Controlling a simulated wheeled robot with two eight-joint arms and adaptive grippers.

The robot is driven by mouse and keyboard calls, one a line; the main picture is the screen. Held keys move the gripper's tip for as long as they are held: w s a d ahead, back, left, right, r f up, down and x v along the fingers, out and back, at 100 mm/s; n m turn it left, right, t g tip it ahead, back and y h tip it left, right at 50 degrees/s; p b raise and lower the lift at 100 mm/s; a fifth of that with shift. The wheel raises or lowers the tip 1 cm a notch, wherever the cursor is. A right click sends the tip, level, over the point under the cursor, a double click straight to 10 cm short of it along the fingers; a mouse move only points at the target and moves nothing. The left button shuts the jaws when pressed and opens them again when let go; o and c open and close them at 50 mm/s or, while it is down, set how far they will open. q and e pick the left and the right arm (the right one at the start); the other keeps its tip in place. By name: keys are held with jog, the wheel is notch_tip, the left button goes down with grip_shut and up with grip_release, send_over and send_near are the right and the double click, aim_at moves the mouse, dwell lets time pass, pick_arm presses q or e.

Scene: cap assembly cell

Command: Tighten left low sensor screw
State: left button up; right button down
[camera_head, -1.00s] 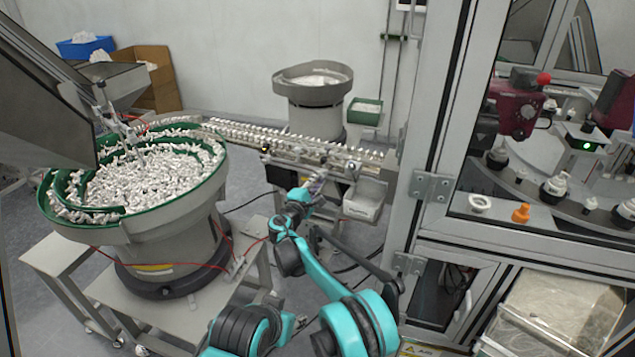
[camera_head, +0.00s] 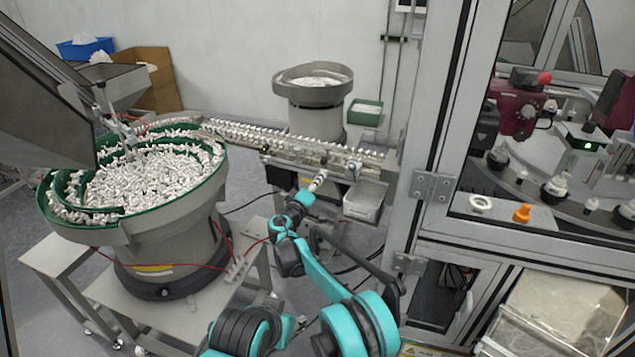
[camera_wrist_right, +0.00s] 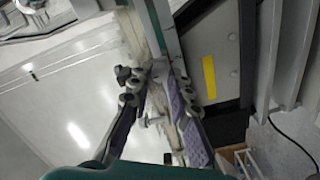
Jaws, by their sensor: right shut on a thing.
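My right gripper (camera_head: 319,180) is at the front side of the feed rail (camera_head: 290,152), its arm reaching up from the bottom centre. In the right wrist view its two purple-padded fingers (camera_wrist_right: 153,75) converge at their tips and are shut on a small grey part, likely the sensor screw (camera_wrist_right: 159,70). The fingertips hide most of that part, so its exact shape and how far in it sits cannot be told. My left gripper is not in view.
A large bowl feeder (camera_head: 140,232) full of white parts stands at the left. A smaller bowl (camera_head: 313,92) is behind the rail. A metal tray (camera_head: 364,200) hangs just right of my right gripper. A framed machine cabinet (camera_head: 437,150) stands at the right.

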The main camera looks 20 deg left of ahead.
jog(key=shift+w+d+r+m, duration=0.1)
jog(key=shift+m, duration=0.3)
jog(key=c, duration=1.4)
grip_release()
notch_tip(320, 180, up, 10)
